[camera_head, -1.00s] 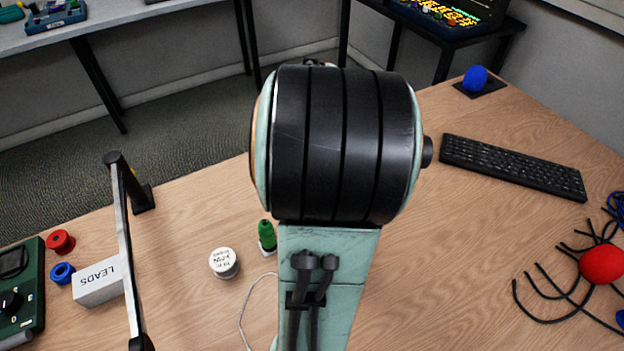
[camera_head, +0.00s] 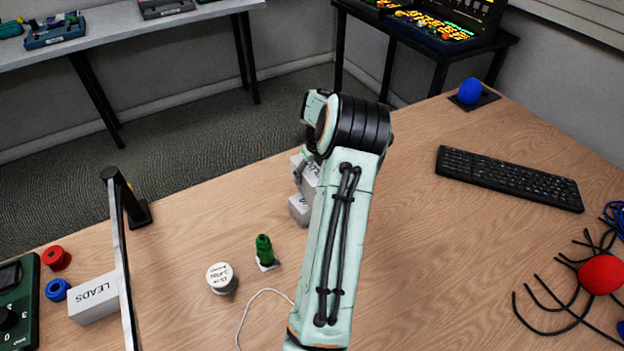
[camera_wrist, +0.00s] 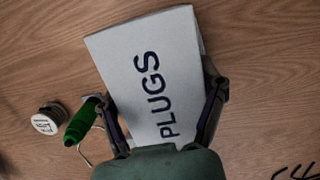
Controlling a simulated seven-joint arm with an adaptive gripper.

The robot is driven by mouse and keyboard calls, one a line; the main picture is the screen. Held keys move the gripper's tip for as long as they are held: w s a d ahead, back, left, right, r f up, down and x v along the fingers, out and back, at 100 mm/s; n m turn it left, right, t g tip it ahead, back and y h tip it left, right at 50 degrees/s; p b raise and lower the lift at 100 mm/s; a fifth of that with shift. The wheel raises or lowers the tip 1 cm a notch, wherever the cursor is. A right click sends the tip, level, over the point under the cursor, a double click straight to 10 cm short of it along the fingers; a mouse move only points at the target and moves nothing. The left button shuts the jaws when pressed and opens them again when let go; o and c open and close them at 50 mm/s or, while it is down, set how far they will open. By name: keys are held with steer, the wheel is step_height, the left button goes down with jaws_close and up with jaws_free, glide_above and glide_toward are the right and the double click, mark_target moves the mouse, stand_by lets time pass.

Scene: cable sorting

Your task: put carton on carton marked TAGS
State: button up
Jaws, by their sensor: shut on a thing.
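My gripper (camera_wrist: 161,98) is shut on a pale grey carton marked PLUGS (camera_wrist: 150,75), with one finger on each side of it in the wrist view. In the head view this carton (camera_head: 310,174) shows partly at the left of my arm. My arm hides the right side of both. I cannot tell whether the two cartons touch. In the wrist view the lower carton is not visible.
A green connector (camera_head: 264,250), a white labelled spool (camera_head: 221,278) and a thin white cable lie left of my arm.

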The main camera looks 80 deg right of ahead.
steer(key=shift+f, duration=1.15)
steer(key=shift+f, duration=0.15)
steer(key=o, duration=1.2)
steer(key=shift+a, duration=0.1)
